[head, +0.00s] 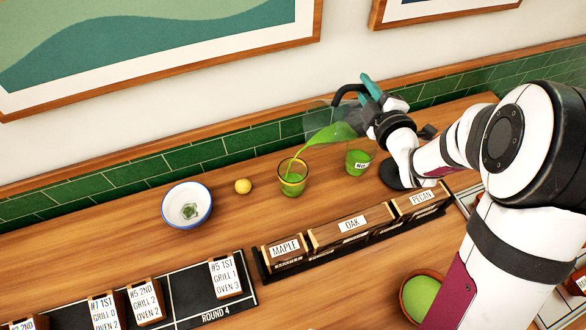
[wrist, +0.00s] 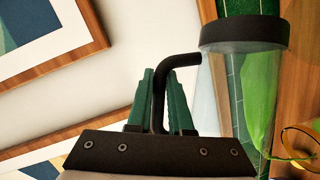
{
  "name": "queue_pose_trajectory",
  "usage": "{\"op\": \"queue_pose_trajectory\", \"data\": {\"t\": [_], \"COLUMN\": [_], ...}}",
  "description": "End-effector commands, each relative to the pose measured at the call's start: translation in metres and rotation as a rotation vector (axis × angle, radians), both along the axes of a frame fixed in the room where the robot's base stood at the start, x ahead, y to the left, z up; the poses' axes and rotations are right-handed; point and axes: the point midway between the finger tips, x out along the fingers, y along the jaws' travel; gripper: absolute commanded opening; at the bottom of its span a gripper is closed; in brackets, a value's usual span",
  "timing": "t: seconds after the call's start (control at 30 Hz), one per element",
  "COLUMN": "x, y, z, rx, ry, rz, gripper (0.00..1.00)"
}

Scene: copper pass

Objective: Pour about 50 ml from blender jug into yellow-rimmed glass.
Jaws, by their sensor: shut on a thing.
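My gripper (head: 371,88) is shut on the black handle of the blender jug (head: 318,117), as the wrist view also shows with the green fingers (wrist: 170,92) around the handle. The clear jug (wrist: 245,75) is tilted to the left and holds green liquid. A green stream runs from its lip down into the yellow-rimmed glass (head: 292,178). The glass stands on the counter below and left of the jug, with green liquid in it. In the wrist view, the glass's yellow rim (wrist: 298,134) shows at the right edge.
A second glass of green liquid with a label (head: 358,162) stands right of the yellow-rimmed glass. A yellow ball (head: 243,186) and a blue-rimmed white bowl (head: 187,205) are to the left. Wood boxes labelled MAPLE, OAK and PECAN (head: 350,230) stand in front. A green-tiled wall (head: 215,150) runs behind.

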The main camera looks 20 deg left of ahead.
Motion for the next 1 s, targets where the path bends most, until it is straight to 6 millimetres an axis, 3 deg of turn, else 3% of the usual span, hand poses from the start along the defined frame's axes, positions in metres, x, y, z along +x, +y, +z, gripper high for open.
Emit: {"op": "queue_pose_trajectory", "data": {"t": [0.3, 1.0], "x": [0.0096, 0.0092], "y": [-0.0056, -0.0052], "z": [0.001, 0.0006], "rx": [0.093, 0.093], "ry": [0.149, 0.148], "rz": [0.005, 0.006], "gripper": [0.0, 0.0]}}
